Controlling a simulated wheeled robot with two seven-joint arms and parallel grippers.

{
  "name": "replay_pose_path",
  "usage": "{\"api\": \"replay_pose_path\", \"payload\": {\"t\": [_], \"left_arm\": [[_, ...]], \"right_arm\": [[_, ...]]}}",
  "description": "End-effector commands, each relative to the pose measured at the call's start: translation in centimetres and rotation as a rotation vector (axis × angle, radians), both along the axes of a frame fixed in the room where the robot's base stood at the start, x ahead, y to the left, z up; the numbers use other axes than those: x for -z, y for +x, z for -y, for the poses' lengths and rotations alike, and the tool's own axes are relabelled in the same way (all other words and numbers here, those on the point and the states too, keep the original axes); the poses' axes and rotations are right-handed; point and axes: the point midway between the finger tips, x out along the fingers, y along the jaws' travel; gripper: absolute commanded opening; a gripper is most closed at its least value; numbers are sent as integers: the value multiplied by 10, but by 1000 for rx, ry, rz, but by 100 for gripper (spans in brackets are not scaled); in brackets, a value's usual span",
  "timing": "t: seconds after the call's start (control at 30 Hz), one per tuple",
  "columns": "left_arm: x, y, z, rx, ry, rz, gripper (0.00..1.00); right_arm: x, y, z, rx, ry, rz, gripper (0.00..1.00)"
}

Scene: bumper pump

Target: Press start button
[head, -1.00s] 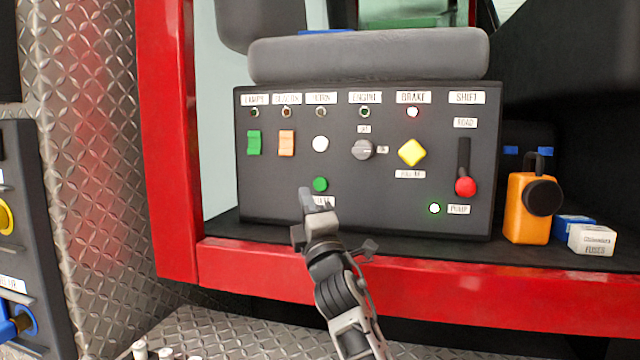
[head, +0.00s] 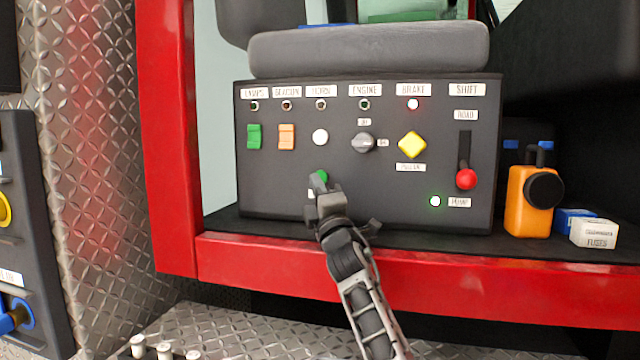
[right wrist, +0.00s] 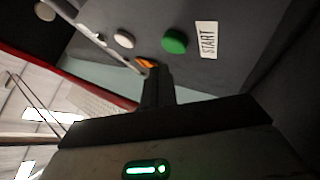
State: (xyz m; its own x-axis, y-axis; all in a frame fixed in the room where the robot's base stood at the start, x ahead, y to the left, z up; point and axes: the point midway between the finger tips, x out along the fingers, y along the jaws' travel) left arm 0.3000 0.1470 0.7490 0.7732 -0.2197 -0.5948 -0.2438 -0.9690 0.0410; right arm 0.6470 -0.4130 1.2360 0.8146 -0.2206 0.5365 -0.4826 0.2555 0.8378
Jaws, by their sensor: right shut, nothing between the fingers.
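The green round start button (head: 321,176) is low on the dark control panel (head: 275,190), below the white horn button. In the right wrist view the green button (right wrist: 174,41) sits beside its "START" label (right wrist: 207,40). My right gripper (head: 317,184) is shut and empty, its tip right at the button's lower edge in the head view, covering part of the button and most of the label. In the right wrist view the fingers (right wrist: 157,78) point toward the panel just below the button; a small gap shows in the picture. I cannot tell whether they touch. My left gripper is not in view.
Nearby on the panel are the white horn button (head: 320,137), engine knob (head: 363,143), yellow brake knob (head: 411,145) and red shift lever (head: 466,179). A red sill (head: 450,280) runs below.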

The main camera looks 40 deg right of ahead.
Motion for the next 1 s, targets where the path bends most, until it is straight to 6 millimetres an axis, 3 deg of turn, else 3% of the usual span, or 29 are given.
{"api": "replay_pose_path", "payload": {"t": [0.2,1.0], "left_arm": [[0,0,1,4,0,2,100],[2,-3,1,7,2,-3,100]], "right_arm": [[0,6,8,0,0,0,0],[0,6,8,-1,1,0,0]]}}
